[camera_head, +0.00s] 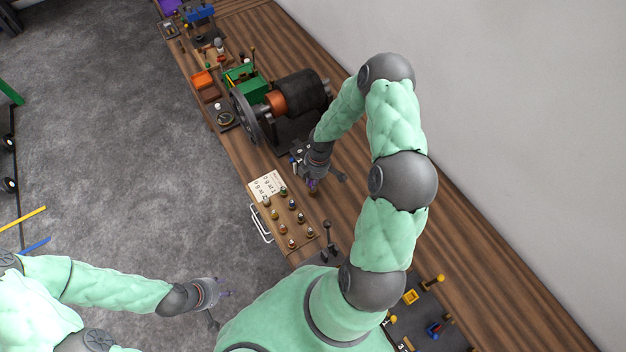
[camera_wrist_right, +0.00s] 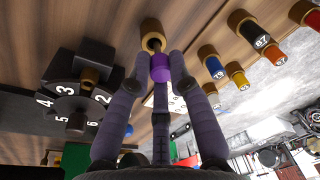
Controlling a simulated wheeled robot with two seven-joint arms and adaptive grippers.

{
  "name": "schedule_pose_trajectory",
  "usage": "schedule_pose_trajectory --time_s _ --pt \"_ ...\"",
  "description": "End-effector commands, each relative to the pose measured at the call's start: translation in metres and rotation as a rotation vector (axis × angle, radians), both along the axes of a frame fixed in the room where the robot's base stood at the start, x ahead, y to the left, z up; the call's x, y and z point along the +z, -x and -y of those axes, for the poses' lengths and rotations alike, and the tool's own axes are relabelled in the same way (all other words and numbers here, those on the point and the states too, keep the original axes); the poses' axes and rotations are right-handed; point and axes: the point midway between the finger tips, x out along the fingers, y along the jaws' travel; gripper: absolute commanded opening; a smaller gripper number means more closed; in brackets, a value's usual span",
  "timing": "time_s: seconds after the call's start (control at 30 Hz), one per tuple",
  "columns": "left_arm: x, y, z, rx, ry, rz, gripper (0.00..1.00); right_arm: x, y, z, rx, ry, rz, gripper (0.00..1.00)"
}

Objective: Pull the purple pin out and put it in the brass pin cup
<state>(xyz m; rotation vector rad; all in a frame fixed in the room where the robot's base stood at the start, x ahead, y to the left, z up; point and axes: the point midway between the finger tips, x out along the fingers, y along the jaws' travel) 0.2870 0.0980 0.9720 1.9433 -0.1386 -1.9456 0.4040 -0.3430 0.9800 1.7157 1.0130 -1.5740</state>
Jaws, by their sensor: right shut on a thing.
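The purple pin (camera_wrist_right: 160,68) shows as a short purple cylinder between the fingertips of my right gripper (camera_wrist_right: 160,72) in the right wrist view. The gripper is shut on it. A brass cup (camera_wrist_right: 151,32) with a dark opening is just beyond the pin, in line with it. I cannot tell whether the pin's end is inside the cup or only in front of it. In the head view my right gripper (camera_head: 313,186) is low over the bench beside the peg board, hiding the pin. My left gripper (camera_head: 226,297) is over the floor, too small to read.
A board (camera_head: 273,228) with several coloured, numbered pegs is beside my right gripper, with a printed card (camera_head: 266,186). A numbered dial (camera_wrist_right: 78,108) is at left in the wrist view. The dynamo with its dark drum (camera_head: 300,92) stands behind.

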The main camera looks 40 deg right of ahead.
Motion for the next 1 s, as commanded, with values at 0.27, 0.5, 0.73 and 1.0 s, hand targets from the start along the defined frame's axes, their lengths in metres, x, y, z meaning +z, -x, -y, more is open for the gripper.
schedule_pose_trajectory --time_s 0.27,0.5,0.73,1.0 --pt "0.0077 0.0000 0.0000 0.000 0.000 0.000 0.40 0.0006 0.0006 0.0007 -0.003 -0.011 0.001 0.00" --pt "0.0082 0.0000 0.0001 0.000 0.000 0.000 0.40 -0.0002 0.0005 0.0006 -0.004 -0.014 0.002 0.00" --pt "0.0082 0.0000 0.0000 0.000 0.000 0.000 0.40 -0.0002 0.0005 0.0005 -0.003 -0.014 0.002 0.00" --pt "0.0066 0.0001 0.0000 0.000 0.000 0.000 0.40 -0.0004 0.0002 0.0006 -0.003 -0.011 0.002 0.00"
